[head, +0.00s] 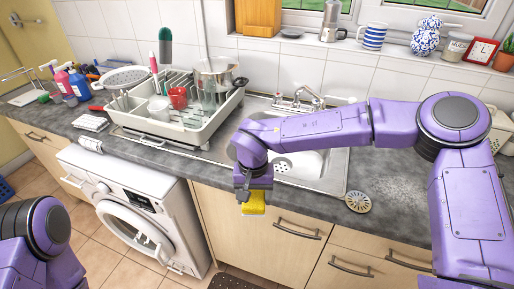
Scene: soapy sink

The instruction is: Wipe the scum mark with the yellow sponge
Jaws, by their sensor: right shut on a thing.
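The yellow sponge (253,209) is in my right gripper (254,194), which points down and is shut on it. Sponge and gripper appear in front of the counter's front edge, over the cabinet fronts. A pale speckled patch, which looks like the scum mark (388,195), lies on the dark worktop to the right of the sink. The gripper is well to the left of this patch and apart from it. My left arm shows at the lower left, but its gripper is out of view.
The steel sink (333,178) is partly hidden behind my right arm. A round slotted strainer (358,202) lies on the counter between sink and patch. A full dish rack (180,122) stands left of the sink. A washing machine (130,205) is below the counter.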

